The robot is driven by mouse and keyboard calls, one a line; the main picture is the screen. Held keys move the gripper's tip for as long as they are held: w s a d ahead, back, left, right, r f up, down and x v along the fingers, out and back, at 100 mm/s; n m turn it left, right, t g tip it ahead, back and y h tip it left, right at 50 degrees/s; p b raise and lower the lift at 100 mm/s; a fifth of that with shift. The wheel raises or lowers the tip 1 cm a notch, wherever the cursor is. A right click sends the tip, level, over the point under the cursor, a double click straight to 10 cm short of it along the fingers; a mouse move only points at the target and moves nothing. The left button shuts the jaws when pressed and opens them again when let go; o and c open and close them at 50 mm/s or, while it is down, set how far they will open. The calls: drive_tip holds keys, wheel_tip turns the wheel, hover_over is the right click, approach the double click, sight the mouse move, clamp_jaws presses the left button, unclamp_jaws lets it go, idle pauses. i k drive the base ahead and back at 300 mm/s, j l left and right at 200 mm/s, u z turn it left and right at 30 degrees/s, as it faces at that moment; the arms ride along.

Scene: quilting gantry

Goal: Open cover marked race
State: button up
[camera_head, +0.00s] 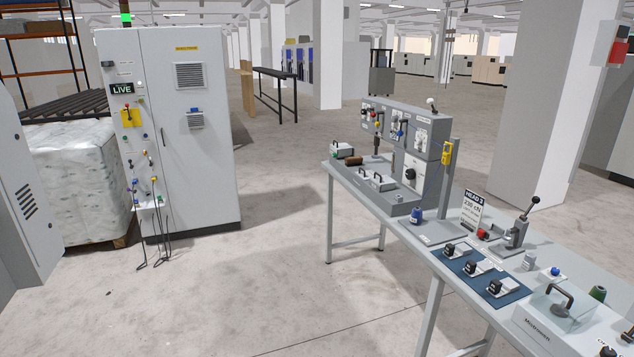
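No label reading "race" is legible in the head view, so I cannot tell which cover is the marked one. A grey bench (350,183) runs from the middle to the lower right. On it, several small pale blocks with black tops (457,250) sit on a dark blue mat (470,280). Small lidded boxes with dark handles (382,181) sit at the far end by a grey upright panel (402,130). A clear box with a black curved handle (562,300) stands at the lower right, its printed front too small to read surely. My gripper is not in view.
A white cabinet (180,140) with a LIVE sign stands left, black leads hanging at its base. A wrapped pallet (80,180) is beside it. A lever press (517,232) and a sign card (471,207) stand on the bench. The floor between cabinet and bench is clear.

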sight(368, 171)
drive_tip(key=i, duration=1.9)
